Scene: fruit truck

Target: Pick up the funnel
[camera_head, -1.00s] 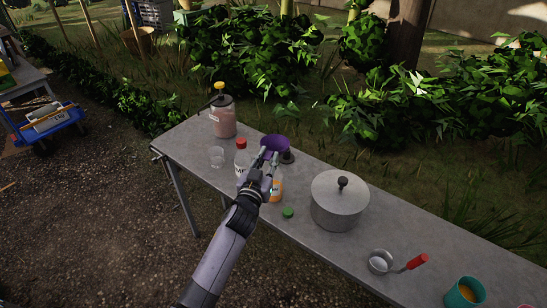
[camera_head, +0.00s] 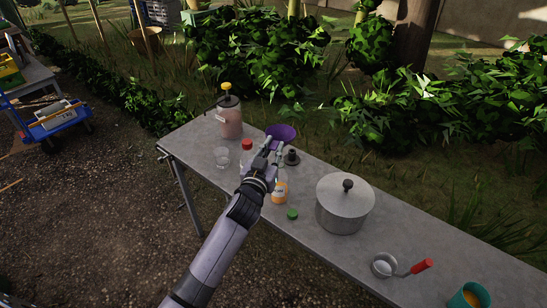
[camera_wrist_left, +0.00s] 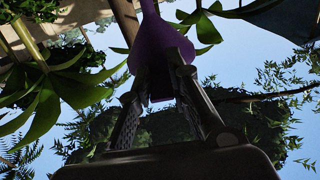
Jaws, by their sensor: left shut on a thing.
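The purple funnel (camera_head: 286,131) is held above the grey table by my left gripper (camera_head: 272,149). The gripper is shut on it, and its fingers hide part of the funnel. In the left wrist view, the funnel (camera_wrist_left: 158,50) sits between the two fingers (camera_wrist_left: 158,85), with sky and leaves behind. A small dark round stand (camera_head: 291,157) is on the table just right of and below the funnel, apart from it. My right gripper is not in view.
An orange-labelled bottle (camera_head: 279,192), a red-capped bottle (camera_head: 247,146), a clear glass (camera_head: 222,157) and a green cap (camera_head: 292,214) stand close to my arm. A large lidded pot (camera_head: 342,211) is right; a jar dispenser (camera_head: 230,122) is at the far left end.

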